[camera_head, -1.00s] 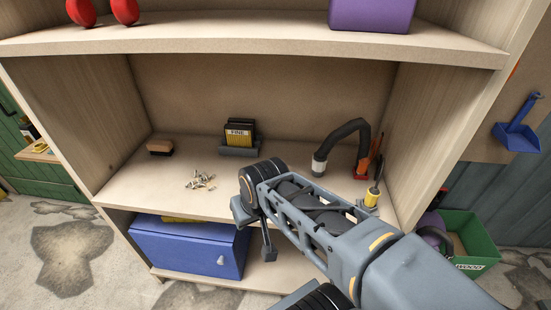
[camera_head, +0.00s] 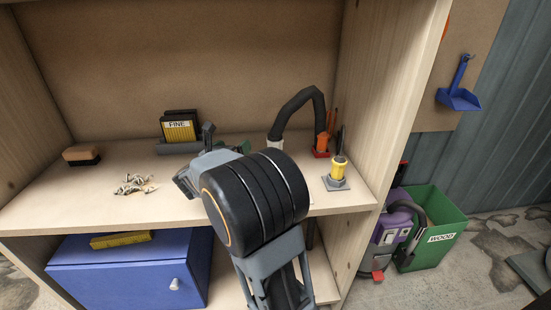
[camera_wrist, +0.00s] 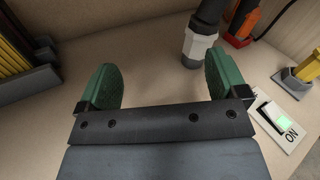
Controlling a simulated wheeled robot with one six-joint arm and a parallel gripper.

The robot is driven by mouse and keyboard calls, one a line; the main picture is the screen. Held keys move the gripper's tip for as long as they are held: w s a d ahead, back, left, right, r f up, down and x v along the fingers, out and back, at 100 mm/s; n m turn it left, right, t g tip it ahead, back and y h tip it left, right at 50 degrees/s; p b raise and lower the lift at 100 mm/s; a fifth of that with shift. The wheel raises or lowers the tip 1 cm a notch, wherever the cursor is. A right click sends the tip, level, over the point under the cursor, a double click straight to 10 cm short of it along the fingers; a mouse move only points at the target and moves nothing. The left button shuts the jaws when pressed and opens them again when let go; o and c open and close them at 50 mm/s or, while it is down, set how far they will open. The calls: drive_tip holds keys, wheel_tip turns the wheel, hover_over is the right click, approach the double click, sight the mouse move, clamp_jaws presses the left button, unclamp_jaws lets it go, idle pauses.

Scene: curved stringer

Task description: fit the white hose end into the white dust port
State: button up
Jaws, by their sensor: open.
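The white hose end (camera_wrist: 197,46) is a pale collar on a black hose, pointing down near the top of the wrist view. It lies beyond my gripper's right finger, apart from it. In the head view the black hose (camera_head: 303,98) arches up from the back right of the shelf; its white end (camera_head: 275,146) shows just above my wrist. My gripper (camera_wrist: 160,78) is open, with green pads and nothing between them. In the head view my wrist hides most of it. I cannot make out the white dust port in these frames.
A yellow-handled tool in a grey holder (camera_head: 338,170) and an orange-handled tool (camera_head: 322,140) stand at right. Dowels (camera_head: 134,184), a brush (camera_head: 82,154) and a FINE box (camera_head: 180,131) are left.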

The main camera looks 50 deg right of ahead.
sight(270, 142)
drive_tip(key=s+f+m+g, duration=0.1)
drive_tip(key=d+f+m+g+h, duration=0.1)
drive_tip(key=m, duration=0.1)
drive_tip(key=s+d+f+m+g+b, duration=0.1)
drive_tip(key=m+g, duration=0.1)
drive_tip(key=shift+s+d, duration=0.15)
drive_tip(key=shift+s, duration=0.2)
drive_tip(key=shift+m+g, duration=0.4)
drive_tip(key=d, duration=0.7)
drive_tip(key=shift+d, duration=0.3)
drive_tip(key=shift+w+d+p, duration=0.15)
drive_tip(key=shift+d+p, duration=0.2)
drive_tip(key=shift+d, duration=2.65)
drive_tip(key=c, duration=1.1)
